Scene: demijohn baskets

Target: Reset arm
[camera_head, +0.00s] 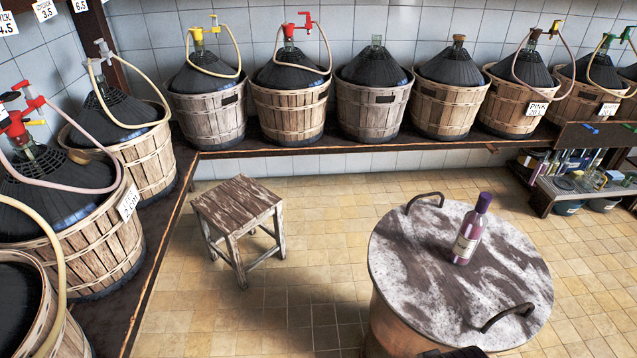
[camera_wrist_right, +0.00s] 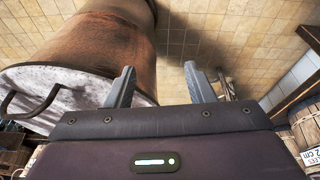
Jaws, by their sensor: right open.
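My right gripper (camera_wrist_right: 160,70) is open in the right wrist view, its two grey fingers apart with nothing between them. It is beside the round barrel table, with tiled floor showing past the fingertips. A dark piece at the bottom edge of the head view, by the table's near rim, seems to be part of my right arm. My left gripper is not in view. A purple bottle (camera_head: 469,232) with a pale label stands upright on the barrel table's mottled grey top (camera_head: 410,262). No gripper touches it.
The barrel's brown side (camera_wrist_right: 95,50) is close to the left of my right gripper. A wooden stool (camera_head: 238,212) stands left of the table. Demijohn baskets (camera_head: 292,108) line wooden shelves along the wall and left side. Tiled floor (camera_head: 320,215) between stool and table is clear.

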